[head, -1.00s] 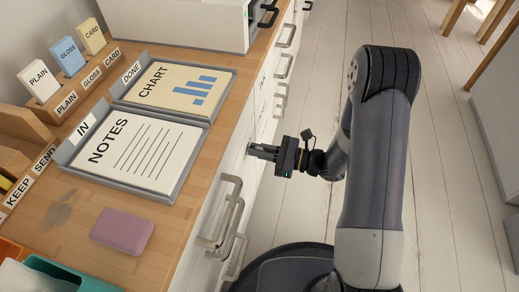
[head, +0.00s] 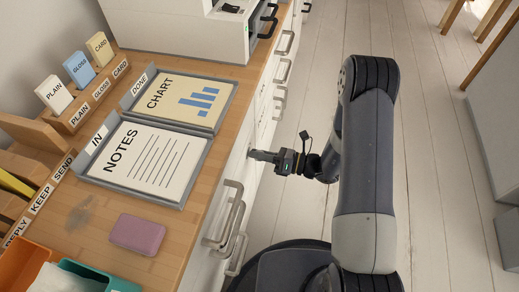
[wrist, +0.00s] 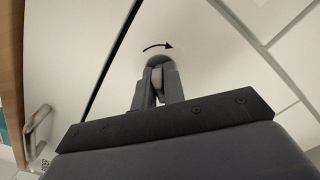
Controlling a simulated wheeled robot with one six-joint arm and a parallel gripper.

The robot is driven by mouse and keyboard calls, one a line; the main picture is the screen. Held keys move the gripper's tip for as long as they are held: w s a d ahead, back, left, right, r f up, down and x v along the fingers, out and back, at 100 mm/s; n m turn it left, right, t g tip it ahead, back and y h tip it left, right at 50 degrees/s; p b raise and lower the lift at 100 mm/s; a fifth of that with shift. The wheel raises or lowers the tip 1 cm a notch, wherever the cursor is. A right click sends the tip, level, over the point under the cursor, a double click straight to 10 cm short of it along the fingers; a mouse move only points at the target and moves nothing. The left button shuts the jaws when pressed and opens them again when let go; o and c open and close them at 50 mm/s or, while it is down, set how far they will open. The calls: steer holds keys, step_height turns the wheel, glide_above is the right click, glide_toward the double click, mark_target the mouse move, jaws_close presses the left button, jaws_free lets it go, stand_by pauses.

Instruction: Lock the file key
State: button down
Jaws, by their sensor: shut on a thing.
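The file key (wrist: 157,82) is a small pale piece between my fingertips, mostly hidden by them. Behind it a round grey lock face (wrist: 160,60) sits on the white cabinet front, with a black curved arrow (wrist: 157,46) above it pointing right. My gripper (wrist: 156,88) is shut on the key, against the cabinet front. The wrist view is tilted relative to the cabinet's seams. In the head view my gripper (head: 256,155) meets the white front below the desk edge; the key is hidden there.
Metal drawer handles (head: 233,217) stick out of the cabinet front near my gripper. The wooden desktop (head: 180,225) holds a notes tray (head: 170,203), a chart tray (head: 216,126) and a mauve block (head: 137,234). The plank floor to the right is mostly clear.

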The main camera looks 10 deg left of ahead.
steer(key=m+p, duration=0.2)
steer(key=m, duration=0.3)
steer(key=shift+m+p, duration=0.3)
steer(key=shift+p, duration=0.1)
steer(key=shift+f+m+p, duration=0.15)
steer(key=shift+m+p, duration=0.6)
steer(key=shift+m, duration=1.45)
steer(key=c, duration=1.5)
jaws_free()
steer(key=s+d, duration=0.1)
steer(key=d, duration=0.9)
steer(key=shift+s+d+p, duration=0.2)
steer(key=shift+d+p, duration=0.15)
steer(key=shift+p, duration=0.1)
